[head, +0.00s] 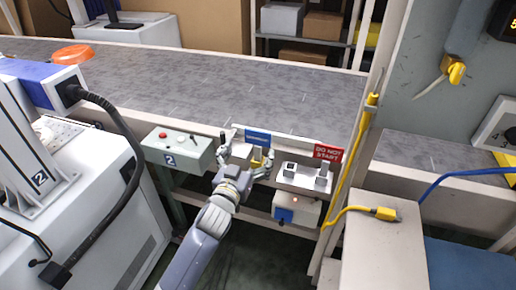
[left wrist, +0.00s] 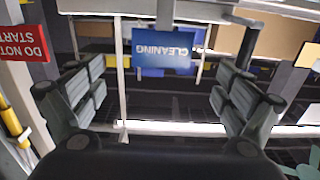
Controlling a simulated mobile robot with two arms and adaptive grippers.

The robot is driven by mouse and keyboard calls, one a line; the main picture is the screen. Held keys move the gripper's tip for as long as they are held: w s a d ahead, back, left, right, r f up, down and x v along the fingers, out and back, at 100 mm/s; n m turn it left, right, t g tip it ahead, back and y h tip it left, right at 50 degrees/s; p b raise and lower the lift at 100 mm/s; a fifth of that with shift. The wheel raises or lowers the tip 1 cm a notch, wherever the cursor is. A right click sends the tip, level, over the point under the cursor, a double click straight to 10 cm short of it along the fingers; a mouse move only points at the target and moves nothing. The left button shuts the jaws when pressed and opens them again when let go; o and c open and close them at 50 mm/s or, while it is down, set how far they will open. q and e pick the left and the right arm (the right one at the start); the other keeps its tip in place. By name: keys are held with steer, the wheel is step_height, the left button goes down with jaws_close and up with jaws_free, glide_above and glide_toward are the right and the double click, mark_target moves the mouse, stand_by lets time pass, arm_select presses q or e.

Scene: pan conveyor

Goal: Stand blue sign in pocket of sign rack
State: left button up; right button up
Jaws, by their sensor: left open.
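The blue sign (head: 257,138), lettered CLEANING, stands at the conveyor's near edge in the head view. It shows upside down between my fingers in the left wrist view (left wrist: 163,52). My left gripper (head: 248,156) is open, its two fingers spread on either side of the sign's line, apart from it. A metal plate with upright blocks, which looks like the sign rack (head: 303,183), is just right of the gripper. Its pocket cannot be made out clearly. My right gripper is not in view.
A red DO NOT START sign (head: 328,153) stands behind the metal plate; it also shows in the left wrist view (left wrist: 22,42). A green control box (head: 178,152) is left of my gripper. A yellow cable (head: 352,160) runs down a post at right. The conveyor (head: 200,85) is largely clear.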

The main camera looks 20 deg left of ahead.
mark_target(258, 137)
arm_select(q)
steer(key=w, duration=0.5)
steer(key=shift+w, duration=0.55)
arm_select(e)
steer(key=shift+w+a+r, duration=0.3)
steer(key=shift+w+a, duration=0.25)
arm_select(q)
steer(key=c, duration=1.5)
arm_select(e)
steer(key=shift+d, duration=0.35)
